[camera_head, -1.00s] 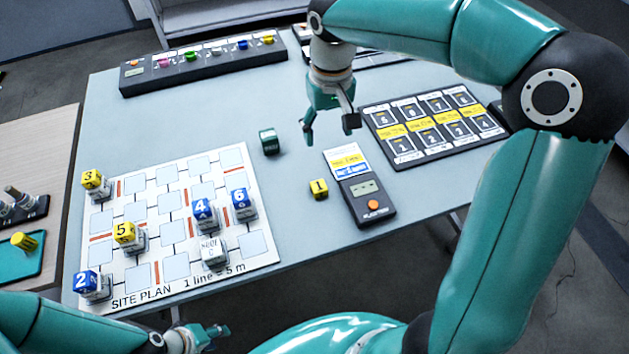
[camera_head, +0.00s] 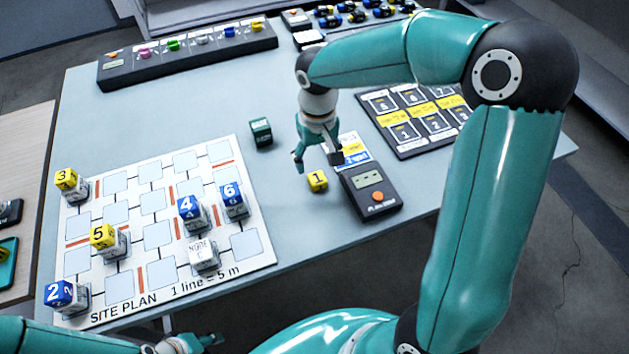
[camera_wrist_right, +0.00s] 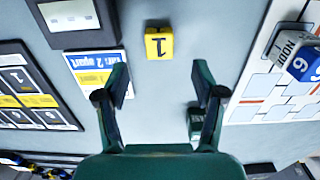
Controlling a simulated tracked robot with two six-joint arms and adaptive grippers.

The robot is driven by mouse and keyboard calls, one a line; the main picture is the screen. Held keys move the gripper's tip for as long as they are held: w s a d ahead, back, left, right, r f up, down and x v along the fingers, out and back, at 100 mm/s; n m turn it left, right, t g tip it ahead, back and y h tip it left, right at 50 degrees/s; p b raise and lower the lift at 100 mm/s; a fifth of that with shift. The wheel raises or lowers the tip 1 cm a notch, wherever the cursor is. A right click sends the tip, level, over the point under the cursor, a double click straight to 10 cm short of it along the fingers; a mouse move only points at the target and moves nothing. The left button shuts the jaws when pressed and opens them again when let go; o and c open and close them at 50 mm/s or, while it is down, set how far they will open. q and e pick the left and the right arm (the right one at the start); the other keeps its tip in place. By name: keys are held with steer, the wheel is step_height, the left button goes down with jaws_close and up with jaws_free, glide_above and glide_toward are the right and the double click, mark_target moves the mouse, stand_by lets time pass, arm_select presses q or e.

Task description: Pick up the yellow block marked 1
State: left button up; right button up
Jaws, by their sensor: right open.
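The yellow block marked 1 (camera_head: 317,181) lies on the grey-blue table, just left of the black handheld meter. In the right wrist view the yellow block (camera_wrist_right: 159,43) sits beyond the fingertips, roughly between their lines, with its number upside down. My right gripper (camera_head: 318,163) is open and empty, above and just behind the block in the head view. Its two fingers (camera_wrist_right: 162,80) show apart in the wrist view, not touching the block. My left gripper (camera_head: 205,342) is at the bottom edge, small and partly cut off; its jaw state is unclear.
The black meter (camera_head: 382,206) stands close right of the block. A dark green block (camera_head: 261,133) is to its left. The white site plan (camera_head: 130,262) holds several numbered blocks. A black card board (camera_head: 400,148) lies at right. The table's front edge is near.

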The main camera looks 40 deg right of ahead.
mark_target(317, 179)
steer(key=shift+s+f, duration=0.2)
steer(key=shift+f, duration=3.45)
steer(key=c, duration=1.1)
steer(key=shift+r, duration=0.1)
